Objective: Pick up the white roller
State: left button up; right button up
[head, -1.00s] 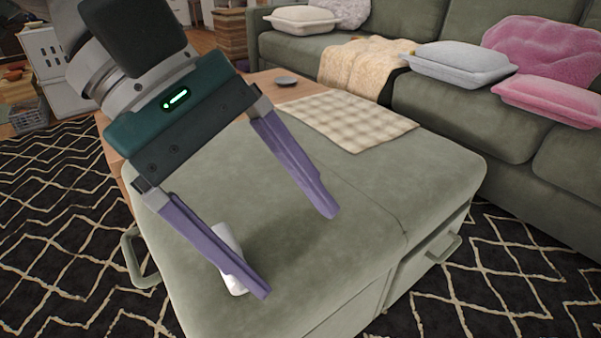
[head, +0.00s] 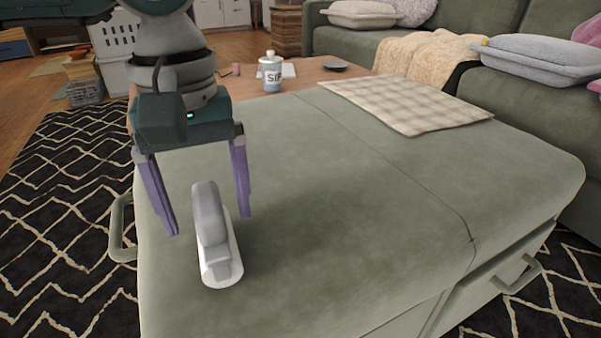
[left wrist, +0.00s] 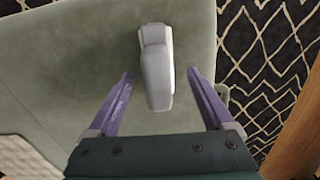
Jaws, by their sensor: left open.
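The white roller (head: 209,222) lies on the green ottoman top (head: 330,190), near its left side in the head view. It has a grey-white upper part over a flat white base. My left gripper (head: 211,227) is open, with its two purple fingers above the ottoman, one to each side of the roller's far end. In the left wrist view the roller (left wrist: 156,68) shows between and ahead of the open fingers (left wrist: 160,75), touching neither. My right gripper is not in view.
A checkered cloth (head: 405,103) lies on the ottoman's far right. A bottle (head: 270,72) stands on the wooden table behind. Handles (head: 122,228) stick out at the ottoman's sides. A green sofa with pillows (head: 540,60) is at the back right.

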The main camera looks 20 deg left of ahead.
pick_arm(q)
notch_tip(320, 180, down, 4)
jog(key=shift+d+b, duration=0.15)
jog(key=shift+b, duration=0.7)
jog(key=shift+r, duration=0.15)
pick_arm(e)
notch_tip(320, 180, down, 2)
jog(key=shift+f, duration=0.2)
pick_arm(q)
jog(key=shift+c, duration=0.6)
grip_shut()
